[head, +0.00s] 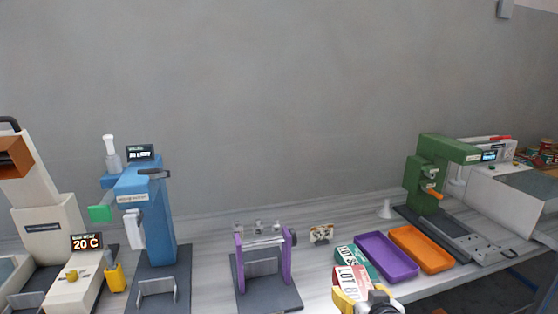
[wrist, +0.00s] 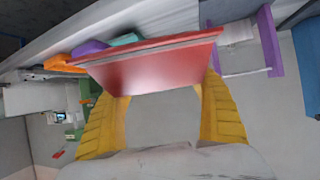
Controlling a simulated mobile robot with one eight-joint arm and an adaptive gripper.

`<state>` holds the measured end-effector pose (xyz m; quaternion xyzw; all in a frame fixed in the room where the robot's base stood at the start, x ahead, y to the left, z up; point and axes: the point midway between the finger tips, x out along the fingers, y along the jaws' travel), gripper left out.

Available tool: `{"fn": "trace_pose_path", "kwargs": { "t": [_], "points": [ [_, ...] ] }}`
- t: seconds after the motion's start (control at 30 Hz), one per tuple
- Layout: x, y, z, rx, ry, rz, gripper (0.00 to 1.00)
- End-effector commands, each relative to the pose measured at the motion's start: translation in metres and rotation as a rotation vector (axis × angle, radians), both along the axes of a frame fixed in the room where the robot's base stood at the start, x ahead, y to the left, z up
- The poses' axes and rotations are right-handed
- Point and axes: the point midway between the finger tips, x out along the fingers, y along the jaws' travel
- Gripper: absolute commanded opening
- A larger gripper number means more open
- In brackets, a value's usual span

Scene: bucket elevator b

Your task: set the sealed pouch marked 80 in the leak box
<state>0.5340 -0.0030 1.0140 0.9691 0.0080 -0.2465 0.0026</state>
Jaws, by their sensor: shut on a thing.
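My gripper (head: 366,299) is at the bottom of the head view, just in front of the bench. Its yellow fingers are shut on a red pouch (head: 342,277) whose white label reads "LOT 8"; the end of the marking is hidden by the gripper. In the wrist view the red pouch (wrist: 150,65) lies across the fingertips, and its label faces away. A green piece (head: 354,257) with a white "LOT" label lies just behind it, partly covered. I cannot tell for sure which object is the leak box.
A purple tray (head: 387,257) and an orange tray (head: 421,249) lie right of my gripper. A purple-sided stand (head: 287,262) with clear parts is to the left. A blue press (head: 150,215) stands further left, a green machine (head: 426,175) at the right. Bare bench shows between.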

Motion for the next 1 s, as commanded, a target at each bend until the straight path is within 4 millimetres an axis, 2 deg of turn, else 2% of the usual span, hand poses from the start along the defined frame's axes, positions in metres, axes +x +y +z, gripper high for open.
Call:
{"fn": "trace_pose_path", "kwargs": {
  "t": [0.03, 0.17, 0.47, 0.57, 0.67, 0.9, 1.0],
  "points": [
    [-0.008, 0.002, 0.002, -0.001, -0.001, -0.004, 0.58],
    [-0.017, 0.003, 0.005, -0.001, 0.000, -0.016, 0.58],
    [-0.012, 0.002, 0.003, 0.002, 0.001, -0.013, 0.58],
    [0.007, -0.002, -0.001, 0.003, 0.001, -0.001, 0.58],
    [0.038, -0.010, -0.010, 0.004, 0.001, 0.030, 0.58],
    [0.126, -0.039, -0.030, 0.005, 0.000, 0.158, 0.58],
    [0.151, -0.050, -0.035, 0.003, 0.000, 0.204, 0.58]
  ]
}}
